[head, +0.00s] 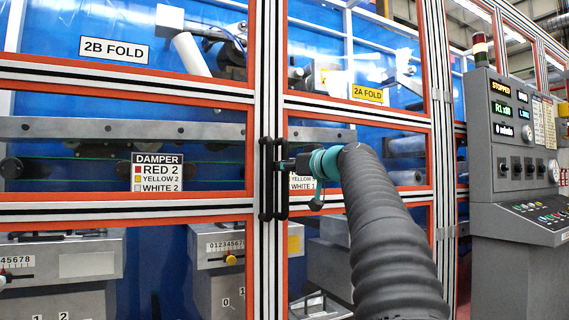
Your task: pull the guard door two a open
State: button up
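The guard door two a (361,107) has an orange frame with clear panels and a yellow label reading 2A FOLD (368,93). It looks closed, its left edge against the middle post. Its black vertical handle (282,200) is on that left edge. My arm reaches in from the lower right, and my gripper (287,164), dark beyond a teal wrist, is at the middle of this handle. The fingers are small and partly hidden, so I cannot tell whether they are around the handle or only touching it.
The door labelled 2B FOLD (114,49) is on the left, with its own black handle (266,195) close beside. A grey control console (515,150) with a lit STOPPED display and a signal lamp stands at the right. Machinery shows behind the panels.

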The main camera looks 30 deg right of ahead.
jog(key=shift+w+a, duration=0.1)
jog(key=shift+w, duration=0.15)
grip_shut()
jog(key=shift+s, duration=0.1)
